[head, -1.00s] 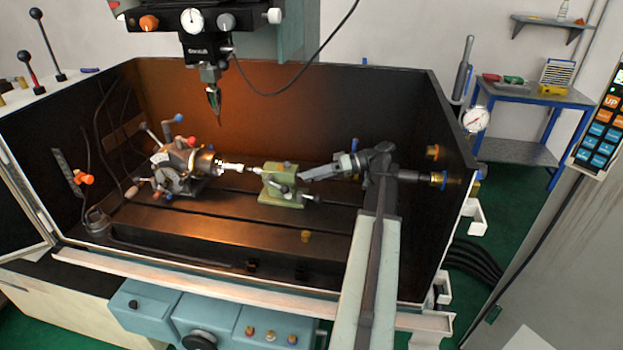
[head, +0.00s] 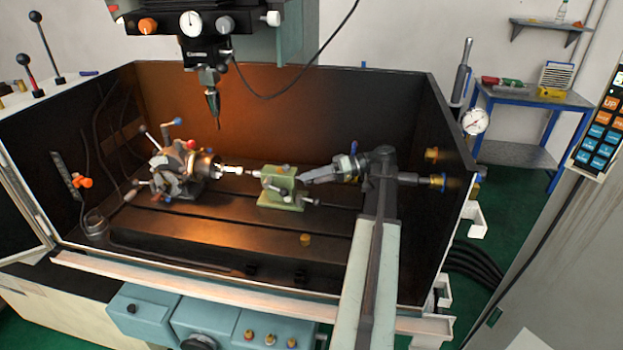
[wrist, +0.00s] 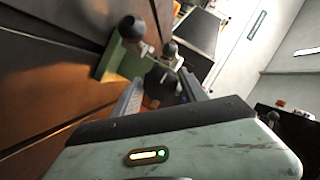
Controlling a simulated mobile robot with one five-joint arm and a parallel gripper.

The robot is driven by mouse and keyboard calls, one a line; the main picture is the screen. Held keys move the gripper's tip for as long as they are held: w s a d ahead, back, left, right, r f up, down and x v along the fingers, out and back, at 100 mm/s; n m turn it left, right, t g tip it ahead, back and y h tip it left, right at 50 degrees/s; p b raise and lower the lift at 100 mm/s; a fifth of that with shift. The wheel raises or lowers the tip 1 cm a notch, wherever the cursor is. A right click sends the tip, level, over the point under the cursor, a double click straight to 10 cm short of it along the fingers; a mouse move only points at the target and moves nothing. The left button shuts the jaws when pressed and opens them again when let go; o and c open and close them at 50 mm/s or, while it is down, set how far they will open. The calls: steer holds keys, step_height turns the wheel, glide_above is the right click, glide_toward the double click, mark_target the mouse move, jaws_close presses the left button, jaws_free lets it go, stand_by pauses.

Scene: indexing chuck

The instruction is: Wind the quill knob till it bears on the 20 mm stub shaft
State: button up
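The green tailstock (head: 283,187) stands on the dark bed, right of the indexing chuck (head: 185,170). The bright stub shaft (head: 231,168) sticks out of the chuck toward the tailstock; I cannot tell whether the quill touches it. My gripper (head: 306,178) is at the tailstock's right side, with its fingers pointing left. In the wrist view the fingers (wrist: 158,92) stand apart. A dark rounded part (wrist: 163,84), perhaps the quill knob, shows between them; contact is unclear.
Dark enclosure walls surround the bed, with a pale front rail (head: 200,293). A spindle head (head: 208,80) hangs above the chuck. A blue bench (head: 525,152) stands outside at right.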

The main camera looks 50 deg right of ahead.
steer(key=shift+s+d, duration=0.1)
steer(key=p+v, duration=0.2)
steer(key=v, duration=0.5)
steer(key=shift+s+d, duration=0.2)
steer(key=shift+d, duration=0.05)
steer(key=shift+r, duration=0.15)
